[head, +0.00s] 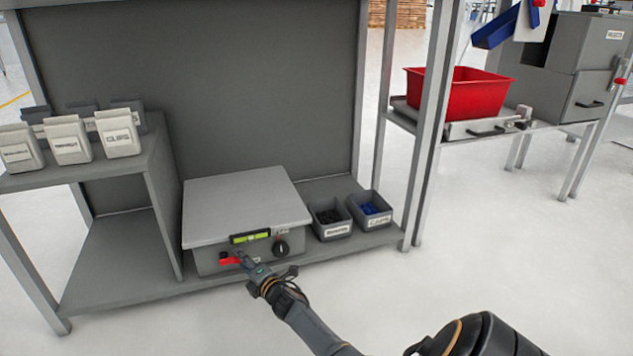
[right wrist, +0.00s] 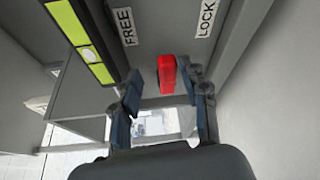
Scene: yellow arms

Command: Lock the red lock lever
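The red lock lever (head: 230,261) is on the front of a grey box with a flat top plate (head: 245,205), on the bench's low shelf. In the right wrist view the lever (right wrist: 166,75) stands out from the panel, below and between the labels FREE (right wrist: 125,27) and LOCK (right wrist: 205,19). My right gripper (head: 244,261) is at the box front, beside the lever. In the wrist view its fingers (right wrist: 162,88) are apart, with the lever between their tips, nearer the right finger. I cannot tell whether they touch. My left gripper is out of view.
A green-yellow level (head: 250,237) and a black knob (head: 281,248) are on the box front close to my gripper. Two small bins (head: 330,219) stand right of the box. Floor in front is clear.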

